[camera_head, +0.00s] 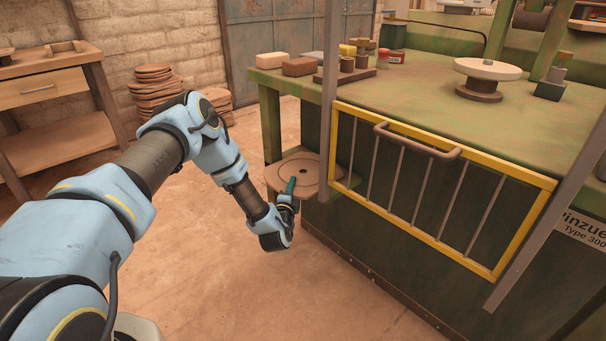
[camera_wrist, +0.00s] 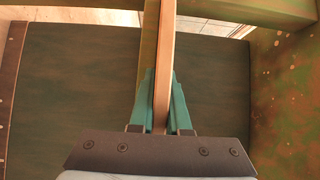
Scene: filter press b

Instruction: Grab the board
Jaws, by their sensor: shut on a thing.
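The board (camera_head: 312,170) is a flat, light brown square with a round outline and a small dark hole. It lies low at the left end of the green press, beside its leg. My gripper (camera_head: 291,184) is at the board's near edge. In the wrist view the board (camera_wrist: 165,55) shows edge-on as a long, thin tan strip. The teal fingers of my gripper (camera_wrist: 161,100) are shut on it, one on each side. The board's far end runs out of the top of the wrist view.
The green press table (camera_head: 430,85) holds bricks, a red tin and a round plate on a stand. A yellow barred guard (camera_head: 440,190) hangs on its front, right of my gripper. A wooden workbench (camera_head: 45,85) and stacked brown discs (camera_head: 155,90) stand behind. The floor in front is clear.

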